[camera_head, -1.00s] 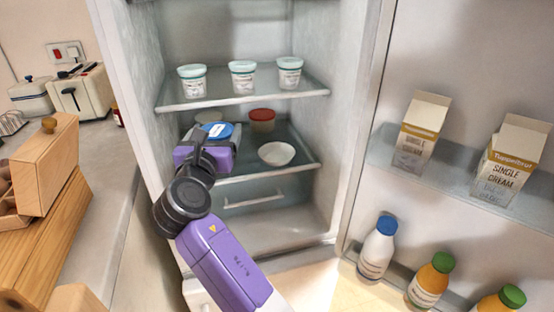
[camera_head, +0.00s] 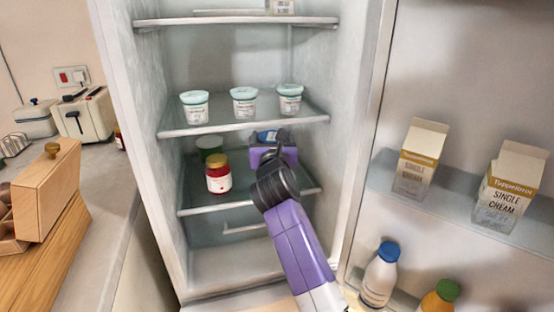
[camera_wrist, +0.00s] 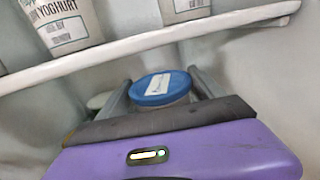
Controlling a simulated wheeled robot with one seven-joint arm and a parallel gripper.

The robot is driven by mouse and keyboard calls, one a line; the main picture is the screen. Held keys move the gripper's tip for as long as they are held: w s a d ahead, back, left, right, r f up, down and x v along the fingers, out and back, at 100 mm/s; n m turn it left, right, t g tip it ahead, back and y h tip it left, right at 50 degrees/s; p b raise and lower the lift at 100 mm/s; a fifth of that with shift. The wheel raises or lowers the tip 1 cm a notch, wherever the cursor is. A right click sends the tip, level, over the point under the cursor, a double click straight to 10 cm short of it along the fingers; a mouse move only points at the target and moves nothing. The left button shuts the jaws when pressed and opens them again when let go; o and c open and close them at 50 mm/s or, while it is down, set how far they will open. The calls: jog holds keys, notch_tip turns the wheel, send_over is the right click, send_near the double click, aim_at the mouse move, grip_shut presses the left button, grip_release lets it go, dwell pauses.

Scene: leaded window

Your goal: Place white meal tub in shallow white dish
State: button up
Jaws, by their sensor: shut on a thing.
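The white meal tub, with a blue lid (camera_head: 268,136), is on the fridge's middle shelf level, with only its top showing above my gripper (camera_head: 272,146). In the wrist view, its blue lid (camera_wrist: 160,86) with a white label sits between the two grey fingers of my gripper (camera_wrist: 160,96), which is shut on it. The tub's lower part is hidden by my gripper. The shallow white dish does not show now; my gripper and arm cover the right part of that shelf. Whether the tub touches the dish or shelf cannot be told.
Yoghurt pots (camera_head: 244,103) line the shelf (camera_head: 250,124) close above. The open door, with cream cartons (camera_head: 419,160), is at right.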

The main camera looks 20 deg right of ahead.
jog(key=shift+w+d+f+b, duration=0.15)
jog(key=shift+d+f+b, duration=0.15)
jog(key=shift+f, duration=0.45)
jog(key=shift+w+d+f+b, duration=0.15)
jog(key=shift+d+f, duration=0.15)
jog(key=shift+f, duration=0.4)
notch_tip(320, 180, down, 3)
jog(key=shift+f+b, duration=0.2)
jog(key=shift+b, duration=0.4)
jog(key=shift+d+f, duration=0.15)
jog(key=shift+f, duration=0.05)
jog(key=shift+f, duration=0.15)
jog(key=o, duration=1.9)
jog(key=shift+f, duration=0.1)
